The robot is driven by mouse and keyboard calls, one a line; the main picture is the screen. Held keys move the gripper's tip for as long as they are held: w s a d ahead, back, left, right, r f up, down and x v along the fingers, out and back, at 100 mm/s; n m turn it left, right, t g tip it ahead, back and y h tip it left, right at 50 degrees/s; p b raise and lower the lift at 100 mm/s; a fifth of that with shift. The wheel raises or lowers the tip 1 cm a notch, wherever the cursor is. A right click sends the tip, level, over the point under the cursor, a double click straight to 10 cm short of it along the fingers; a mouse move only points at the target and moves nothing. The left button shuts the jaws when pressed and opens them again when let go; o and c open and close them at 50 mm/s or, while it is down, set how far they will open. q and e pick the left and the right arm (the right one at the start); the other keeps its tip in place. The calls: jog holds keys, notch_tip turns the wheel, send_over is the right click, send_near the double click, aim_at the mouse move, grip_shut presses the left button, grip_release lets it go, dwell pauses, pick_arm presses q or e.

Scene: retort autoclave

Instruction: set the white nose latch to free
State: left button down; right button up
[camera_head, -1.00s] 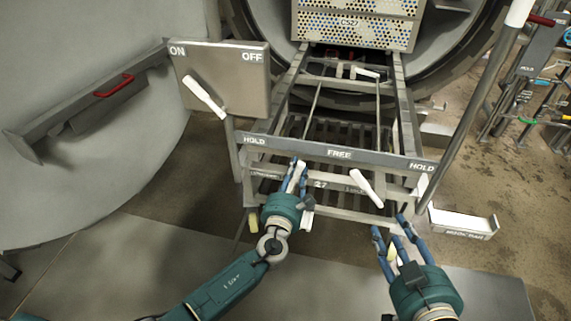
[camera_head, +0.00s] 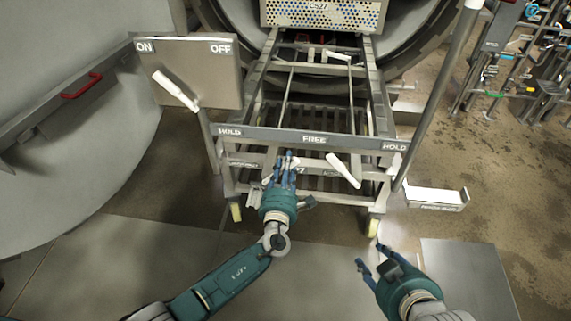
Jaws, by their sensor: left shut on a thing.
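The trolley's front crossbar (camera_head: 270,135) reads HOLD at the left, FREE in the middle and HOLD at the right. Below it are white levers. My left gripper (camera_head: 286,164) is shut on the left white lever (camera_head: 291,159), just left of and below FREE; the fingers hide most of it. A second white lever (camera_head: 343,170) stands free to the right, tilted with its top toward FREE. Which of the two is named the nose latch I cannot read. My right gripper (camera_head: 372,256) is open and empty, low over the floor, apart from the trolley.
A panel (camera_head: 190,72) marked ON and OFF with a white lever (camera_head: 176,91) stands at the left. A perforated load (camera_head: 322,14) sits at the chamber mouth. A post (camera_head: 437,100) and a small tray (camera_head: 437,198) are at the right. Floor in front is clear.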

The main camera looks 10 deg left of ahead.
pick_arm(q)
jog(key=shift+f, duration=0.15)
jog(key=c, duration=1.3)
grip_release()
jog(key=shift+c, duration=0.2)
jog(key=shift+s, duration=0.15)
jog(key=s, duration=1.1)
jog(key=shift+s+a, duration=0.15)
jog(key=shift+s, duration=0.25)
